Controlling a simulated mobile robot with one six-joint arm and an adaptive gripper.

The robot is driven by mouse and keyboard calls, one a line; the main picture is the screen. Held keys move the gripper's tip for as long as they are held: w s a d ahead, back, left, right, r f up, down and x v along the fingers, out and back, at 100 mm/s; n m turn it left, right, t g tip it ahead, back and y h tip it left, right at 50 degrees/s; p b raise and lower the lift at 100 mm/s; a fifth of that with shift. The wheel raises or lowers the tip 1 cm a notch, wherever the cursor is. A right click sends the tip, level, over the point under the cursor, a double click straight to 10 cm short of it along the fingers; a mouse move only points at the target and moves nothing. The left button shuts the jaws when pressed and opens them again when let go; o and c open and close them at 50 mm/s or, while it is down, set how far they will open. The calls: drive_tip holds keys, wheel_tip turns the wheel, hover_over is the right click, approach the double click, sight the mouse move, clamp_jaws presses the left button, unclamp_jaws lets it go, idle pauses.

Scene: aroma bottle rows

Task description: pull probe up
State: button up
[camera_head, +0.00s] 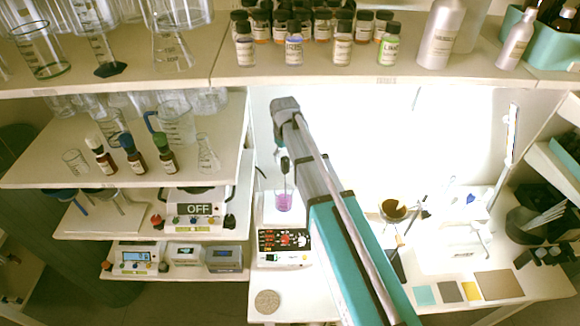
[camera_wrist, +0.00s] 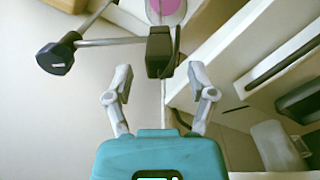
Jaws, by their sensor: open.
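The probe (camera_head: 285,166) is a dark upright piece with a thin stem, above a beaker of purple liquid (camera_head: 284,201) on the hotplate stirrer. In the wrist view, a black block (camera_wrist: 160,52) with a cable, which looks like the probe's holder, sits on a metal rod (camera_wrist: 110,42) with a black knob (camera_wrist: 55,58). Purple liquid shows behind it at the top edge. My gripper (camera_wrist: 160,78) is open and empty, its two grey fingers apart on either side below the block. I cannot tell whether they touch the cable.
The stirrer (camera_head: 284,247) has a black panel with red lights. Shelves with glassware and dropper bottles (camera_head: 133,152) stand close on the left. A top shelf (camera_head: 300,76) with bottle rows spans above. A bench (camera_head: 500,290) with coloured squares lies right.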

drive_tip(key=shift+f+b, duration=1.35)
drive_tip(key=shift+f, duration=0.25)
clamp_jaws()
